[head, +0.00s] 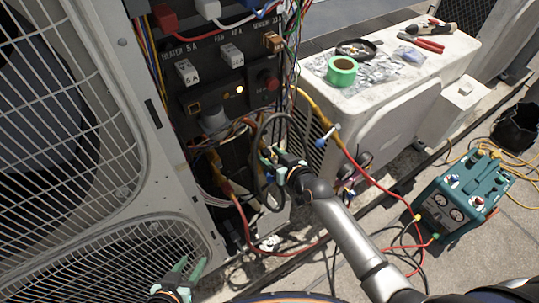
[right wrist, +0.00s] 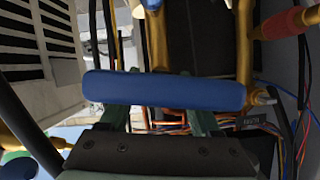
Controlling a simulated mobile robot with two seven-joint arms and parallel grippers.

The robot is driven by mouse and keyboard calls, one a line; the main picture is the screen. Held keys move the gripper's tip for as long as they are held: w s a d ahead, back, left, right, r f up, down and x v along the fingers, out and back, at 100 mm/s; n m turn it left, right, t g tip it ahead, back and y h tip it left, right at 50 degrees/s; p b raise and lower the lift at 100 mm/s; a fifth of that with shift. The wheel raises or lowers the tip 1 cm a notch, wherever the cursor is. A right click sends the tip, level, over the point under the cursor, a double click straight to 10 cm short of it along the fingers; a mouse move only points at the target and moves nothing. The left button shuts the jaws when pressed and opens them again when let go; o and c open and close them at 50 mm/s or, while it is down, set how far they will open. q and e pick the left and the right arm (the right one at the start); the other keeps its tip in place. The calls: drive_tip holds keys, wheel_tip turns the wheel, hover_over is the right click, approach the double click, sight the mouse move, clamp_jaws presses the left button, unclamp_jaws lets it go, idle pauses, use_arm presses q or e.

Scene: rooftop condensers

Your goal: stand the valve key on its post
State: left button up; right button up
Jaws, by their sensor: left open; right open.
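My right gripper (head: 268,158) is at the cables in front of the open electrical cabinet, its green fingers pointing left. It is open. A small light-blue handle (head: 329,135) shows beside a yellow pipe to the right of the gripper in the head view. My left gripper (head: 186,271) is open and empty by the lower grille. I cannot make out the post.
The open cabinet (head: 228,85) has dense wiring. A white condenser (head: 372,110) carries green tape (head: 341,71), red pliers (head: 424,44) and a dark tray (head: 356,48). A teal gauge unit (head: 463,195) with hoses stands at right. A large grille (head: 65,110) fills the left.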

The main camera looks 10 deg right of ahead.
clamp_jaws()
idle(0.5)
idle(0.5)
idle(1.4)
